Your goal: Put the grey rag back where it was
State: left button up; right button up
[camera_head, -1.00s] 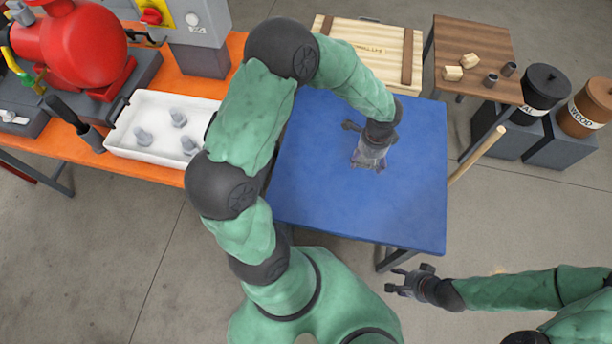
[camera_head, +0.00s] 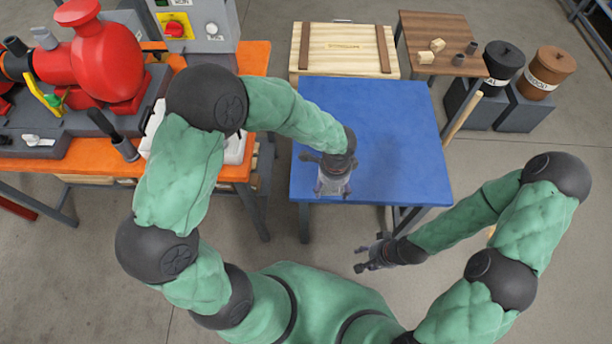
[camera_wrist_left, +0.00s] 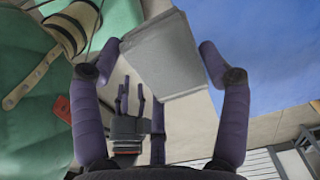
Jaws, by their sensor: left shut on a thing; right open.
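My left gripper (camera_head: 332,184) is shut on the grey rag above the near-left edge of the blue-topped table (camera_head: 400,130). In the left wrist view the grey rag (camera_wrist_left: 165,58) is a pale folded piece between the fingers of my left gripper (camera_wrist_left: 158,62). In the head view the rag is small and mostly hidden by the gripper. The blue top (camera_wrist_left: 265,45) lies beyond the rag in the wrist view. My right gripper (camera_head: 368,258) is open and empty, low in front of the table.
A wooden crate (camera_head: 343,48) stands behind the blue table. A small brown table (camera_head: 440,28) with blocks and cups is behind right, near a black bin (camera_head: 500,62) and a brown bin (camera_head: 548,72). An orange bench (camera_head: 255,62) with a red pump (camera_head: 100,55) is left. The blue top looks clear.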

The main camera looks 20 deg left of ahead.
pick_arm(q)
jog(key=w+a+f+b, duration=0.2)
jog(key=w+a+f, duration=0.2)
jog(key=w+a, duration=0.15)
jog(key=b, duration=0.1)
send_over(316, 177)
jog(key=f, duration=0.4)
jog(key=shift+s+d+f, duration=0.15)
jog(key=shift+s+f, duration=0.1)
jog(key=shift+s, duration=0.05)
jog(key=shift+w+a+f+b, duration=0.2)
jog(key=shift+w+f+b, duration=0.05)
jog(key=shift+f+b, duration=0.15)
jog(key=shift+w+f+b, duration=0.15)
jog(key=shift+f+b, duration=0.5)
jog(key=shift+f, duration=0.9)
jog(key=shift+f, duration=0.1)
jog(key=o, duration=1.1)
jog(key=shift+f, duration=0.1)
notch_tip(316, 177, up, 12)
jog(key=p, duration=0.4)
jog(key=shift+r, duration=0.2)
